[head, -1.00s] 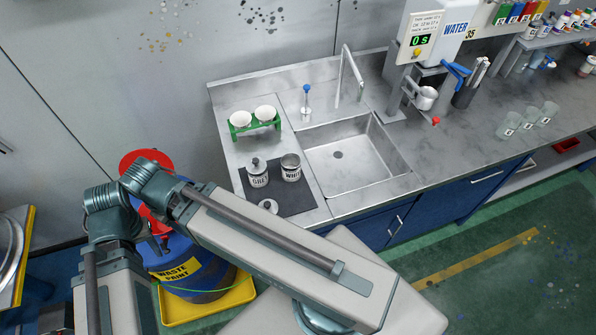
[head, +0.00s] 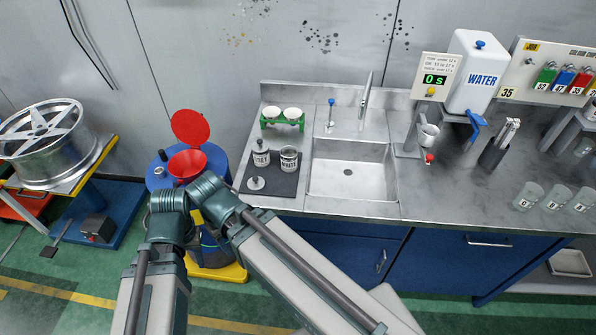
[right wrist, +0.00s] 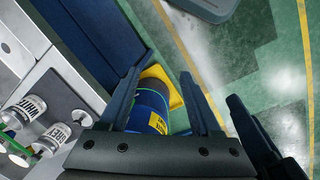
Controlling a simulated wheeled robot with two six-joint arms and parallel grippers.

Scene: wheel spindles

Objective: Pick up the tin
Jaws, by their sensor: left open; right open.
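Two tins stand on a dark mat (head: 286,186) left of the sink: a grey-labelled tin (head: 261,153) with a knobbed lid on, and a white-labelled tin (head: 289,160) without a lid. A loose lid (head: 257,183) lies on the mat in front. The white-labelled tin (right wrist: 25,108) and grey-labelled tin (right wrist: 50,139) also show at the left of the right wrist view. My right gripper (right wrist: 161,76) is open, empty and apart from both tins. Neither tin is held.
A waste paint drum (head: 158,179) with a red funnel stands in a yellow tray left of the counter. A wheel (head: 42,140) rests at far left.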

